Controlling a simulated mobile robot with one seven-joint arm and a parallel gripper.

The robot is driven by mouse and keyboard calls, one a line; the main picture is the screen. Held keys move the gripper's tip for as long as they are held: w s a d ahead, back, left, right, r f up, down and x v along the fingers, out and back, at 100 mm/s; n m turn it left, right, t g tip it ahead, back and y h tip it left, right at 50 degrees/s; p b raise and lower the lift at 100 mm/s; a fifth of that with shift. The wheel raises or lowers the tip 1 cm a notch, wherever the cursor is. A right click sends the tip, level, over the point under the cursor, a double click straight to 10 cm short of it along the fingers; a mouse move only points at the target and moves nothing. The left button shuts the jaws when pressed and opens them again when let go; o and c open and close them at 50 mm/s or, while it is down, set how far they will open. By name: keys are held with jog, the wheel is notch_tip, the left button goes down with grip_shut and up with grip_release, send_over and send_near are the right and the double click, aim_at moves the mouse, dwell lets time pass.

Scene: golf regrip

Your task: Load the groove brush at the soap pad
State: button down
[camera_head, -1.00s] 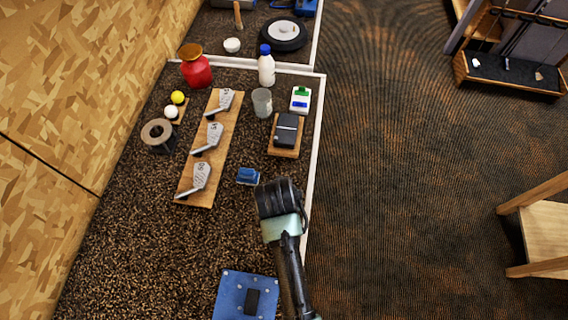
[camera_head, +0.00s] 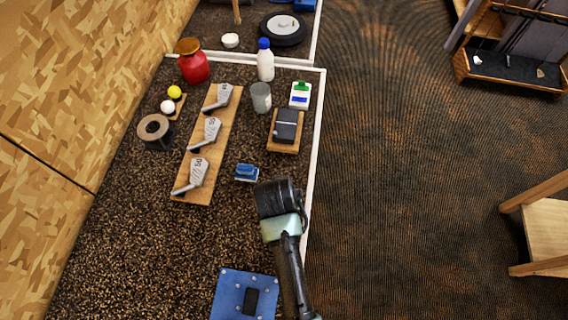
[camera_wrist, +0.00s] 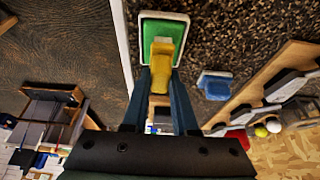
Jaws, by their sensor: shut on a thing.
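In the wrist view, a yellow brush (camera_wrist: 161,58) is between the two fingers of my gripper (camera_wrist: 160,76), which is shut on it. Behind the brush's end is a green pad in a white-rimmed tray (camera_wrist: 165,28), taken as the soap pad. The brush overlaps the pad in the picture; I cannot tell whether they touch. In the head view, my gripper (camera_head: 278,198) is over the table near its right edge, and it hides the brush and the pad.
A small blue block (camera_head: 246,173) lies just left of my gripper. A wooden board (camera_head: 207,145) with three club heads is farther left. A dark box on a wooden base (camera_head: 286,127) stands behind, and a blue plate (camera_head: 229,292) lies in front.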

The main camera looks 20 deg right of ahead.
jog(key=shift+s+f, duration=0.1)
jog(key=shift+f, duration=0.5)
dwell(1.6)
notch_tip(320, 180, up, 7)
jog(key=p, duration=0.6)
jog(key=shift+r+p, duration=0.1)
jog(key=shift+p, duration=0.3)
dwell(0.6)
